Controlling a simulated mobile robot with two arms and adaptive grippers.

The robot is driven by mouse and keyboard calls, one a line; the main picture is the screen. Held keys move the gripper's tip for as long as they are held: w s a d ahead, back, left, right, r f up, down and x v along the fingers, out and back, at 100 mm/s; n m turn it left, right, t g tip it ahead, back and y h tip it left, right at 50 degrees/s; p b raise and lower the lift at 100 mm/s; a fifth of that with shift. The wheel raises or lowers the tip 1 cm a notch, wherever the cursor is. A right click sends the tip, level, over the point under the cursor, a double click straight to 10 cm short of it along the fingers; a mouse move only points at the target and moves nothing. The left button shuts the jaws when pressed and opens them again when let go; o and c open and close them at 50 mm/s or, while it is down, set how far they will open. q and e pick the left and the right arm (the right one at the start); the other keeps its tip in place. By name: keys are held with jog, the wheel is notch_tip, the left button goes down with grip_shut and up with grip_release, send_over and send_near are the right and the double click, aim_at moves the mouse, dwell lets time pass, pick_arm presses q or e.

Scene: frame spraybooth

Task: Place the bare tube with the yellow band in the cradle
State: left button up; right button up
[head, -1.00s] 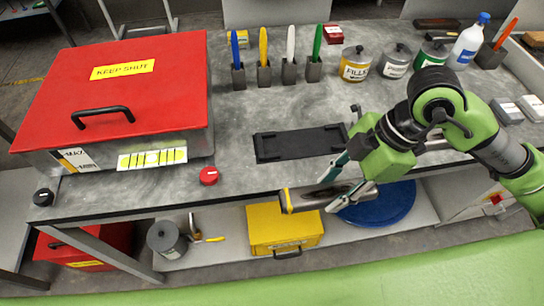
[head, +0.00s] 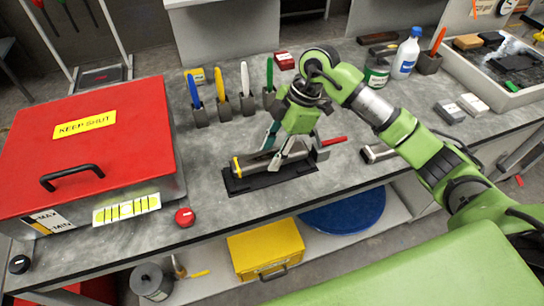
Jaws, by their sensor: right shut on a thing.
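The bare tube (head: 256,162) is grey metal with a yellow band at its left end. My right gripper (head: 278,157) is shut on it around the middle. The tube lies roughly lengthwise over the black cradle (head: 270,180) on the grey bench. It is at or just above the cradle; I cannot tell whether it rests in it. My gripper and the tube hide the cradle's back part. My left gripper is not in view.
The red-lidded box (head: 85,135) stands at left, with a red knob (head: 185,217) at the bench's front edge. Holders with coloured-handled tools (head: 222,105) stand behind the cradle. A grey and white object (head: 377,152) lies to the right. A white bottle (head: 406,55) stands at the back right.

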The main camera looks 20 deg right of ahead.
jog(key=shift+f+p, duration=0.65)
jog(key=shift+f, duration=1.1)
jog(key=shift+w, duration=0.1)
jog(key=shift+f, duration=0.1)
jog(key=o, duration=1.2)
jog(key=b+v, duration=0.3)
jog(key=v, duration=0.9)
